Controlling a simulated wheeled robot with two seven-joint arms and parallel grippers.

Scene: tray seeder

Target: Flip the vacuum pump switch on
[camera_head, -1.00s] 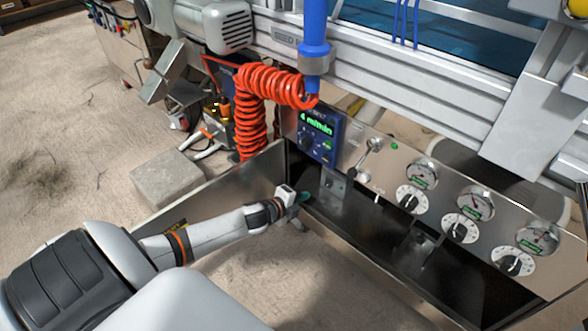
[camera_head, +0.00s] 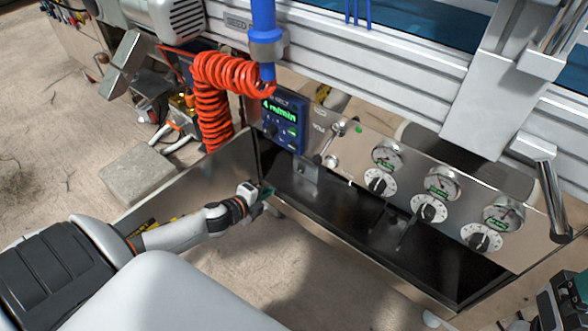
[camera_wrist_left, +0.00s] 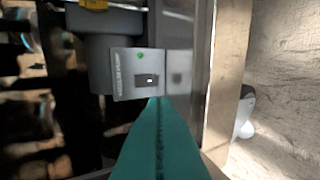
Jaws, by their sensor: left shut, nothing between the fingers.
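In the left wrist view, a pale grey box carries a small dark rocker switch (camera_wrist_left: 148,80) with a green lamp above it. My left gripper (camera_wrist_left: 160,100) has its teal fingers shut with nothing between them. Their tips point at the box and overlap its lower edge in the picture, just below the switch; I cannot tell whether they touch it. In the head view my left gripper (camera_head: 267,191) is at the left end of the open metal trough below the control panel (camera_head: 338,168). The switch cannot be made out in that view.
A blue display unit (camera_head: 284,122) and a coiled red hose (camera_head: 212,105) are above my left gripper. Dials and gauges (camera_head: 430,210) line the panel to the right. A metal side wall (camera_head: 190,185) runs behind my left forearm. A grey block (camera_head: 137,172) lies on the floor.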

